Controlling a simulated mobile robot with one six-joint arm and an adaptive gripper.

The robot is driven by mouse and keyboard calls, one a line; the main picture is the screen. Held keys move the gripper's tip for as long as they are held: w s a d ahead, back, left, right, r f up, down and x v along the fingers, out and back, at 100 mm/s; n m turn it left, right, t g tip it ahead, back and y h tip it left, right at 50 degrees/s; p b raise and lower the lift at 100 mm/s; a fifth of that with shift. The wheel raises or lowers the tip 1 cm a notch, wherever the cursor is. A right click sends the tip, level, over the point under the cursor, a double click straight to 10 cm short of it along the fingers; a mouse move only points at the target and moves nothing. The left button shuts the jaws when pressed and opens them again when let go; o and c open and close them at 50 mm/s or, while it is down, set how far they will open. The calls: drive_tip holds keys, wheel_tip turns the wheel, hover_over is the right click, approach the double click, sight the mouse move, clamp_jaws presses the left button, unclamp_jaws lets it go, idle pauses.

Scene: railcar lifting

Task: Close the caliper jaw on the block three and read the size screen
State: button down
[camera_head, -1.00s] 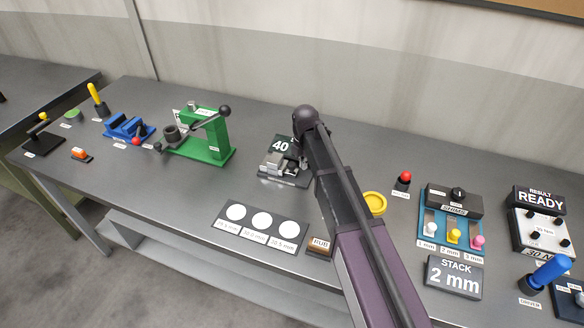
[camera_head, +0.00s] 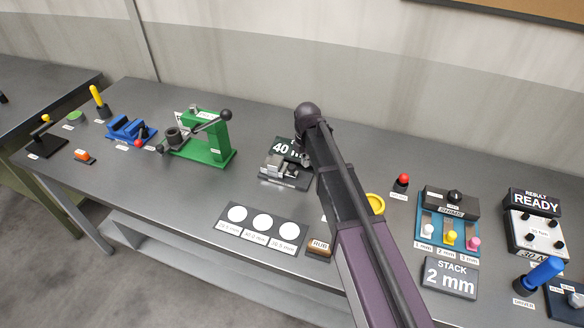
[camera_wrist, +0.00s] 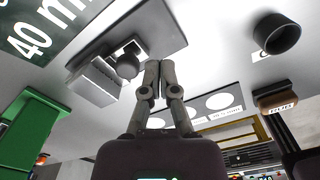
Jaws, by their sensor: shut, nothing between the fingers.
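The caliper (camera_head: 283,174) is a grey metal device on a dark base in the middle of the bench. Its dark size screen (camera_head: 287,149) stands behind it and reads "40 m", with the rest covered by my arm. In the wrist view the screen (camera_wrist: 36,35) reads "40 mm". A pale grey block-like part (camera_wrist: 94,82) and a dark round knob (camera_wrist: 127,66) show on the caliper there. I cannot tell which part is block three. My gripper (camera_wrist: 159,68) is shut and empty, its tips beside the caliper's base and right of the knob.
A green press (camera_head: 209,139) stands left of the caliper. A red button (camera_head: 402,180) and a shim panel (camera_head: 447,215) are to the right. Bare bench lies between press and caliper.

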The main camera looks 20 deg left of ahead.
wheel_tip(320, 180, up, 5)
drive_tip(key=p, duration=0.4)
drive_tip(key=shift+f, duration=0.15)
drive_tip(key=shift+d, duration=0.15)
idle(0.4)
drive_tip(key=s+d+m, duration=0.5)
drive_tip(key=d+m, duration=0.4)
drive_tip(key=d, duration=0.2)
drive_tip(key=s+d+m, duration=0.6)
drive_tip(key=d+m, duration=0.4)
drive_tip(key=d, duration=0.1)
drive_tip(key=s+d+m, duration=0.5)
drive_tip(key=d+m, duration=0.5)
drive_tip(key=d, duration=0.1)
drive_tip(key=shift+s+d, duration=0.2)
drive_tip(key=shift+d, duration=0.15)
drive_tip(key=shift+w+a, duration=0.1)
drive_tip(key=shift+w, duration=0.05)
